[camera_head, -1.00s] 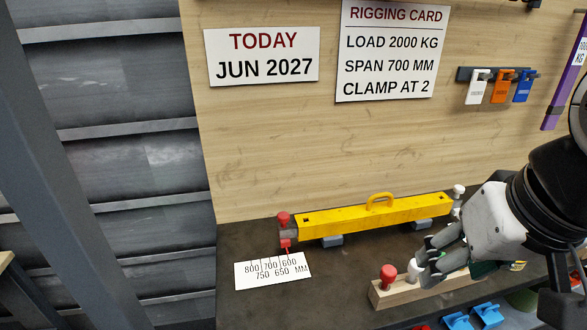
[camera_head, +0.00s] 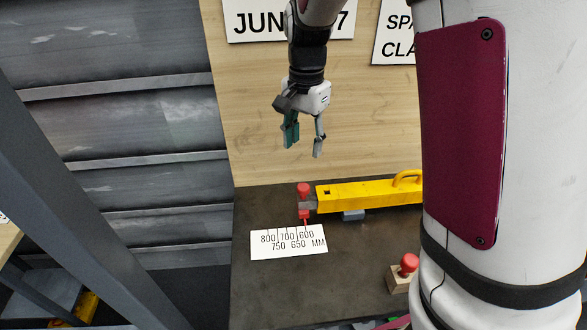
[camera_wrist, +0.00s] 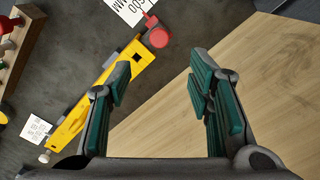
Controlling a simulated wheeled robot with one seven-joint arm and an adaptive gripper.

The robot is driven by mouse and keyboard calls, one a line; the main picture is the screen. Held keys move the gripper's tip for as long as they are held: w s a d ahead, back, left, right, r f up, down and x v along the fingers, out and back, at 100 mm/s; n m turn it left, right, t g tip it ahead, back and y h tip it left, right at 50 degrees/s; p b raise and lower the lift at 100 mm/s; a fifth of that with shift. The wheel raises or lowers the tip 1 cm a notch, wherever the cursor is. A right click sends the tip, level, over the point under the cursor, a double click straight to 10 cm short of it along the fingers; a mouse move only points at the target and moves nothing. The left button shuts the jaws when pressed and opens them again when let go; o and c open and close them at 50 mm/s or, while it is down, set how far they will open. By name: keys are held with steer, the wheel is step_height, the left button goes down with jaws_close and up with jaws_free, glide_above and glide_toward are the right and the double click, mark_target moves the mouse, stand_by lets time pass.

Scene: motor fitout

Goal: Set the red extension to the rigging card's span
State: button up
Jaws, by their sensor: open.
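The yellow beam (camera_head: 365,194) lies on the dark bench. The red extension's knob (camera_head: 304,188) stands at its left end, with a red pointer (camera_head: 305,219) below. The pointer is at the 600 end of the white scale card (camera_head: 289,242). In the wrist view the knob (camera_wrist: 158,37) and beam (camera_wrist: 118,82) show beyond the fingers.
My arm hides the beam's right part and much of the bench. A wooden block with a red peg (camera_head: 408,264) stands in front of the beam. The wooden back panel (camera_head: 250,120) rises behind. The bench (camera_head: 265,285) is bare in front of the scale.

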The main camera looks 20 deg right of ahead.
mark_target(303, 187)
step_height(303, 187, down, 14)
steer(key=shift+d+r, duration=0.1)
stand_by(0.4)
